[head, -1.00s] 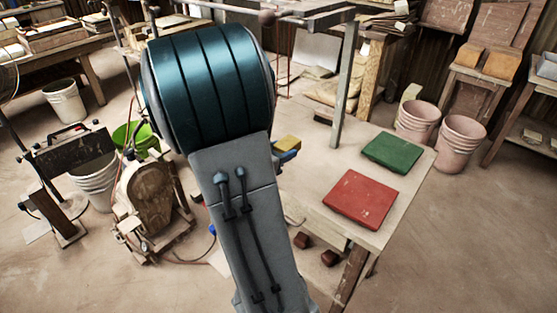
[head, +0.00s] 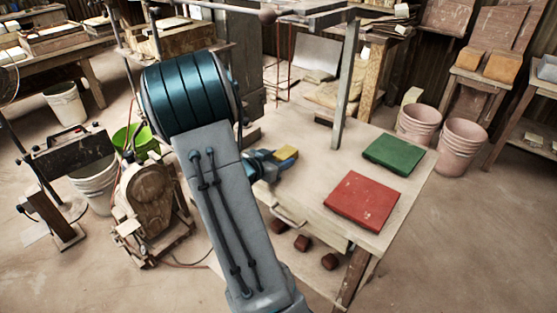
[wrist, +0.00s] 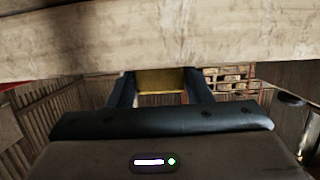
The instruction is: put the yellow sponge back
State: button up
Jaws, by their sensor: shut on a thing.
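The yellow sponge (head: 286,153) is a small yellow block at the end of my gripper (head: 275,160), over the left part of the pale worktable (head: 310,165) in the head view. In the wrist view, my gripper (wrist: 160,88) has its two dark fingers on either side of the yellow sponge (wrist: 160,80), shut on it. A pale wooden band crosses the top of the wrist view just beyond the sponge. I cannot tell whether the sponge touches the table.
A red tile (head: 362,201) and a green tile (head: 394,154) lie on the table's right part. A metal post (head: 344,95) rises at its back. A curved handle (head: 288,217) shows on its front. Pink buckets (head: 463,145) stand beyond the right edge.

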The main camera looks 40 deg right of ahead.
jog(key=shift+f, duration=0.2)
jog(key=o, duration=0.9)
